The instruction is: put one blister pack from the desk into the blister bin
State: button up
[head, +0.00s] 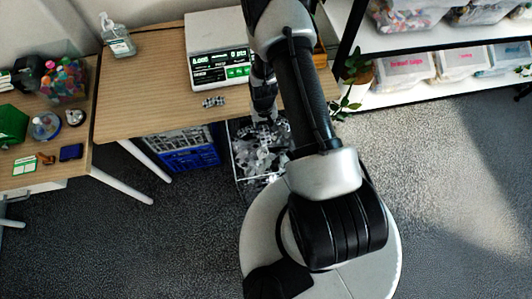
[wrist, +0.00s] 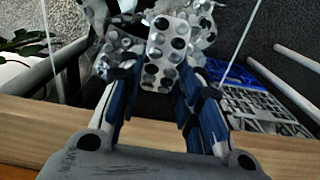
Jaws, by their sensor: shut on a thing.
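A silver blister pack (wrist: 166,52) with dark round pockets is between the fingers of my gripper (wrist: 158,88) in the wrist view; the gripper is shut on it. In the head view my gripper (head: 265,112) hangs at the desk's front edge, partly hidden by my arm. The blister bin (head: 238,172), a clear-walled container full of silver packs, stands below, in front of the desk. Its packs show behind the held one in the wrist view. Another blister pack (head: 213,102) lies on the wooden desk (head: 150,95).
A white scale (head: 217,50) with a lit display stands on the desk, a sanitizer bottle (head: 117,36) at its back left. A blue and white crate (head: 185,152) is under the desk. A plant (head: 352,75) and shelves with bins are at right. Open floor lies left of my base.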

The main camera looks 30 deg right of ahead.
aim_at(264, 153)
notch_tip(264, 153, down, 20)
jog(key=b, duration=0.6)
jog(key=shift+s+f, duration=0.1)
jog(key=shift+f, duration=0.05)
jog(key=shift+o, duration=0.9)
jog(key=shift+f+b, duration=0.25)
jog(key=shift+b, duration=0.05)
jog(key=o, duration=0.4)
jog(key=shift+r, duration=0.1)
jog(key=shift+o, duration=0.2)
